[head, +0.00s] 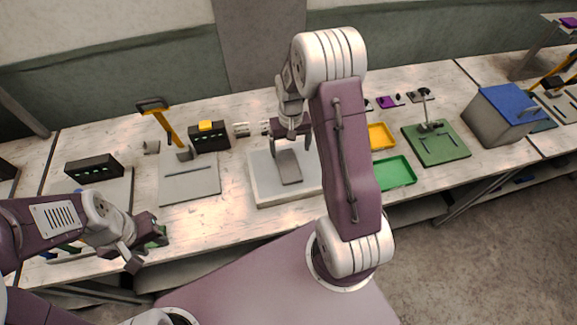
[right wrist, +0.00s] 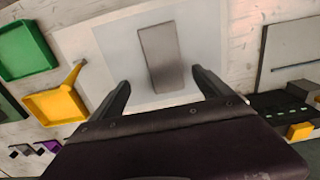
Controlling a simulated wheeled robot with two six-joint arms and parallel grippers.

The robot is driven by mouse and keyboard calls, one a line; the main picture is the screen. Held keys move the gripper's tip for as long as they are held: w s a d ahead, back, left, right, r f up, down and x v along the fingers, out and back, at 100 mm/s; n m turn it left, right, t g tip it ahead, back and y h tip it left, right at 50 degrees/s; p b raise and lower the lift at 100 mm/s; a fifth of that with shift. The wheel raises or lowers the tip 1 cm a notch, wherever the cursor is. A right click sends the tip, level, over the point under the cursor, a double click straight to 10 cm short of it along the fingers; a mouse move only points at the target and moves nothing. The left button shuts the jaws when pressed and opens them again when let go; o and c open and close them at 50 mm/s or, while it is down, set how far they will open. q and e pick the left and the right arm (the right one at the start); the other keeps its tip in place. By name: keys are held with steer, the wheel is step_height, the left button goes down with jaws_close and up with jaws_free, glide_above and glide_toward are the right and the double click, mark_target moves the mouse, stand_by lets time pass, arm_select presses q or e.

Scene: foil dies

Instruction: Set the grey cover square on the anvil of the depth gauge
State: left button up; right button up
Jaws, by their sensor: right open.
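The grey cover (head: 289,167) is a flat, oblong plate lying on a pale tray (head: 262,190) in the middle of the table. It also shows in the right wrist view (right wrist: 160,58). My right gripper (head: 291,150) is open above the cover, with its fingers apart and nothing between them; the fingers also show in the right wrist view (right wrist: 161,82). A green-based stand with a post (head: 436,145) is at the right; I cannot tell for sure that it is the depth gauge. My left gripper (head: 148,250) is low at the table's front left, its jaws unclear.
A grey-based press with a yellow handle (head: 160,118) stands left of the tray. Yellow (head: 381,136) and green (head: 397,172) trays lie right of my right arm. A blue-lidded bin (head: 500,112) stands further right.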

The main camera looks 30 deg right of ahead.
mark_target(288, 164)
steer(key=shift+a+f, duration=0.1)
steer(key=shift+f, duration=0.45)
steer(key=shift+w+f, duration=0.1)
steer(key=shift+f, duration=0.4)
steer(key=shift+a+f+p, duration=0.15)
steer(key=shift+f+p, duration=0.2)
steer(key=shift+p, duration=0.1)
steer(key=f, duration=0.2)
steer(key=f+p, duration=0.1)
steer(key=f, duration=0.1)
steer(key=shift+s+a, duration=0.25)
steer(key=shift+s, duration=0.05)
steer(key=shift+w+f, duration=0.1)
steer(key=shift+f, duration=0.15)
steer(key=c, duration=1.7)
steer(key=shift+o, duration=0.2)
steer(key=r, duration=0.2)
steer(key=r+b, duration=0.1)
steer(key=r, duration=0.1)
steer(key=shift+s+d+r, duration=0.15)
steer(key=shift+s+r, duration=0.05)
steer(key=s+d+r+b, duration=0.2)
steer(key=s+d+r, duration=0.3)
steer(key=s, duration=0.5)
steer(key=shift+r, duration=0.85)
